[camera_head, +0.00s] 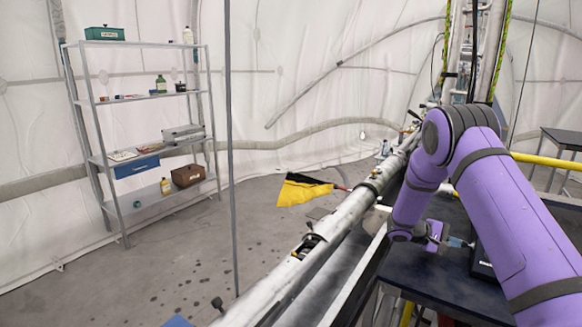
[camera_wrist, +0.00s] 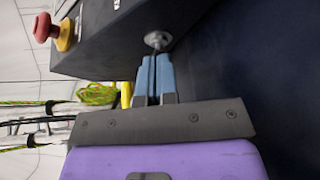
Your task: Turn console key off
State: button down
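The dark console (camera_wrist: 110,38) fills the upper left of the wrist view, and a dark edge of it (camera_head: 482,262) shows beside my arm in the head view. A round metal key switch (camera_wrist: 158,40) sits on the console face near its corner. The key itself is not clearly visible. My gripper (camera_wrist: 155,58) has two blue fingers close together with a narrow dark gap between them. Their tips are right at the key switch. I cannot tell whether they pinch the key. In the head view my gripper (camera_head: 458,242) points right at the console.
A red and yellow knob (camera_wrist: 60,32) sticks out from the console. A dark table (camera_head: 425,275) lies under my gripper. A long pale pipe (camera_head: 335,225) runs along the table's left. A metal shelf (camera_head: 145,100) stands at the far left, with free floor before it.

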jog(key=shift+s, duration=0.15)
jog(key=shift+s+a+r, duration=0.1)
jog(key=shift+a+r, duration=0.05)
jog(key=shift+w+a, duration=0.55)
jog(key=shift+a, duration=0.25)
jog(key=shift+w+a, duration=0.55)
jog(key=shift+a, duration=0.3)
jog(key=shift+w+a, duration=0.55)
jog(key=shift+a, duration=0.25)
jog(key=shift+s, duration=0.1)
